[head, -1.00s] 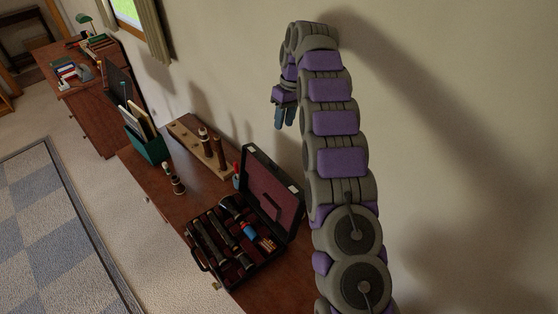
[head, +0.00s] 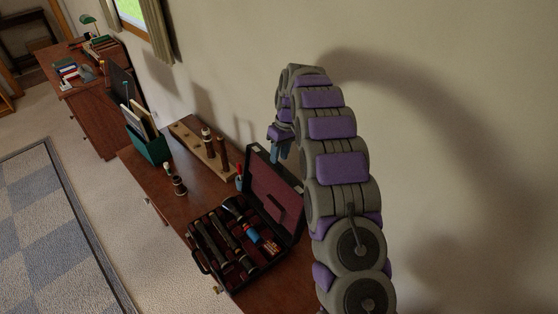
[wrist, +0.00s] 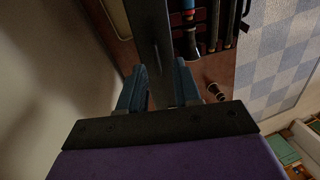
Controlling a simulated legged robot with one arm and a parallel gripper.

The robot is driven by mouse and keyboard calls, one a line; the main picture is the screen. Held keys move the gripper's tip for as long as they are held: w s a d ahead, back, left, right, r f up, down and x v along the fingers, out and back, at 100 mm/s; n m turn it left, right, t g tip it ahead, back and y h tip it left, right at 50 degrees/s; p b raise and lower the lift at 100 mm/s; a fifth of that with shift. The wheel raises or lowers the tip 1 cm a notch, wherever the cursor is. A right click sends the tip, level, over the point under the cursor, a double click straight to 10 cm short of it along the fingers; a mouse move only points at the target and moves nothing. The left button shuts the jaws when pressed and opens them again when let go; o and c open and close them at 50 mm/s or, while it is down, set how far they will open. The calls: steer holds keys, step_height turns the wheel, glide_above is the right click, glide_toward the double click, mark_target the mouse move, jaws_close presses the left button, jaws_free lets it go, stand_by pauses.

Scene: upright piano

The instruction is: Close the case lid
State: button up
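The black case (head: 213,272) stands open on the wooden piano top, with clarinet-like dark pieces inside. Its lid (head: 272,196), lined in dark red, stands raised on the right side of the case. My gripper (head: 281,153) hangs fingers down by the lid's upper far corner. In the wrist view my two blue-grey fingers (wrist: 160,88) are apart. The lid (wrist: 150,35) shows there nearly edge-on as a dark slab running between them. I cannot tell whether either finger touches it. The case's contents show right of the slab.
A wooden peg rack (head: 196,148) with upright dark pieces, a small dark peg piece (head: 179,186) and a green file box (head: 152,150) stand beyond the case. The wall is close on the right. Carpet (head: 100,190) lies left.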

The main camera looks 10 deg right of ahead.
steer(key=shift+x, duration=1.05)
steer(key=shift+f, duration=0.15)
steer(key=shift+d, duration=0.45)
steer(key=shift+s+a, duration=0.1)
steer(key=shift+a, duration=0.35)
jaws_close()
steer(key=shift+d, duration=0.1)
